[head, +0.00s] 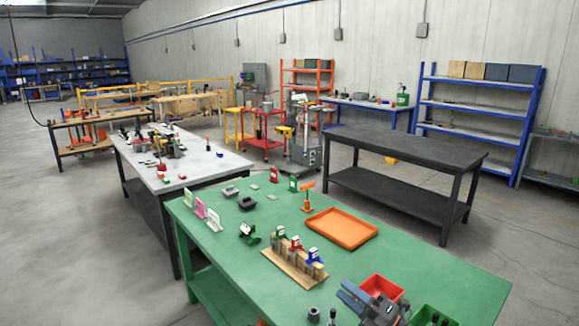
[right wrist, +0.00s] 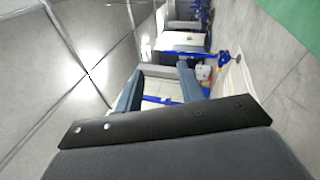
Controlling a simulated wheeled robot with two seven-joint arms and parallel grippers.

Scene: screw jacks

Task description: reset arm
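My right gripper (head: 352,297) is at the bottom of the head view, above the near part of the green table (head: 400,262), left of the red bin. In the right wrist view its two blue-grey fingers (right wrist: 158,85) stand apart with only distant background between them, so it is open and empty. My left gripper is not in view. A wooden stand (head: 290,268) on the table carries small jack-like pieces with green, red and blue parts (head: 313,256). An empty-looking orange tray (head: 342,228) lies behind and to the right of the stand.
A red bin (head: 382,287) and a green bin (head: 432,316) sit at the table's near right. A dark cylinder (head: 314,314) stands near the front. Upright cards (head: 200,208), a green clamp-like piece (head: 248,231) and grey blocks (head: 231,191) occupy the left.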

